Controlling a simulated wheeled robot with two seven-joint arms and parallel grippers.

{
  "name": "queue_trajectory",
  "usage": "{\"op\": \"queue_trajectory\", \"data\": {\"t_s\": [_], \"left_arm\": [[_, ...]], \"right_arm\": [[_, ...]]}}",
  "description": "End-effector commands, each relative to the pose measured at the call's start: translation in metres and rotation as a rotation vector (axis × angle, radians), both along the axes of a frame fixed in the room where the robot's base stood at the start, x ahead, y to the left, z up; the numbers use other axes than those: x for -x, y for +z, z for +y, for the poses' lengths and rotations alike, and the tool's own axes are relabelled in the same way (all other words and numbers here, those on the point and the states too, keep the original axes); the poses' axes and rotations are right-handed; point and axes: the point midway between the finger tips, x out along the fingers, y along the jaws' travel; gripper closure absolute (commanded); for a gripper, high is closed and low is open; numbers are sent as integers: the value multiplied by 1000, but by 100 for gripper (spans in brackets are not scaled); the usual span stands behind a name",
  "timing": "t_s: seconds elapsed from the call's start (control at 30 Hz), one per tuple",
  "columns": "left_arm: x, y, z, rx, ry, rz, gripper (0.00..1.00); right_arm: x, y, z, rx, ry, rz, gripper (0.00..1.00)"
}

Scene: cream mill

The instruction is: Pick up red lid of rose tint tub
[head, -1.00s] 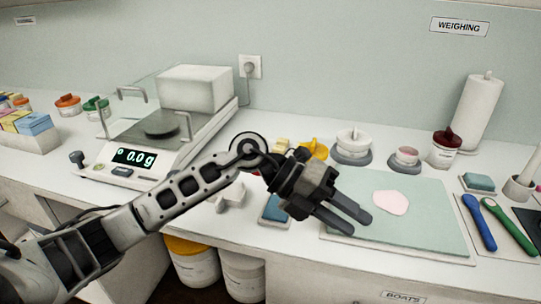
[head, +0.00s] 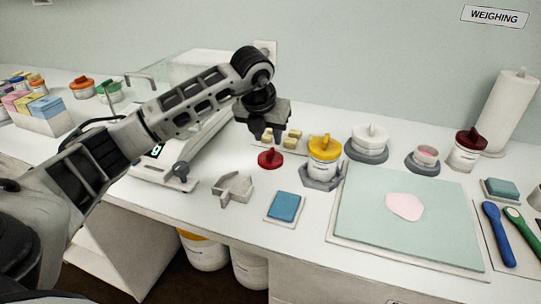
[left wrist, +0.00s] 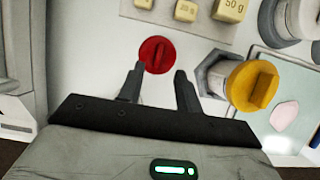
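The red lid (head: 270,159) lies on the white bench, left of the yellow-lidded tub; its raised grip bar shows in the left wrist view (left wrist: 157,55). My left gripper (head: 266,136) points down above and just behind the lid in the head view. In the left wrist view its two fingers (left wrist: 158,80) are apart and empty, with the lid beyond the gap between their tips. A small open tub with pink contents (head: 426,155) sits in a grey holder at the back right; I cannot read its label. My right gripper is not in view.
The yellow-lidded tub (head: 325,150) stands close right of the lid. Brass-coloured weights (head: 318,142) sit behind it. A grey metal holder (head: 233,188) and a blue pad (head: 285,206) lie in front. The scale (head: 160,165) is left, partly behind my arm.

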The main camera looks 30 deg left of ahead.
Motion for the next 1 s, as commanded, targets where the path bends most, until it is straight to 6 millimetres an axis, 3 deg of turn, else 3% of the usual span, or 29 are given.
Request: {"op": "queue_trajectory", "data": {"t_s": [0.23, 0.5, 0.8, 0.93, 1.0], "left_arm": [[-6, -17, 2, 1, -1, 3, 65], [-19, -52, 7, 2, -2, 2, 65], [-21, -58, 8, 1, -3, 0, 65], [-21, -58, 8, 1, -3, 0, 99], [-21, -58, 8, 1, -3, 0, 100]], "right_arm": [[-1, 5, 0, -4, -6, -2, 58], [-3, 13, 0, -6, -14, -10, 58], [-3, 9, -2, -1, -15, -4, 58], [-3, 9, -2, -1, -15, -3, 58], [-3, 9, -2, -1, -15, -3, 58]]}}
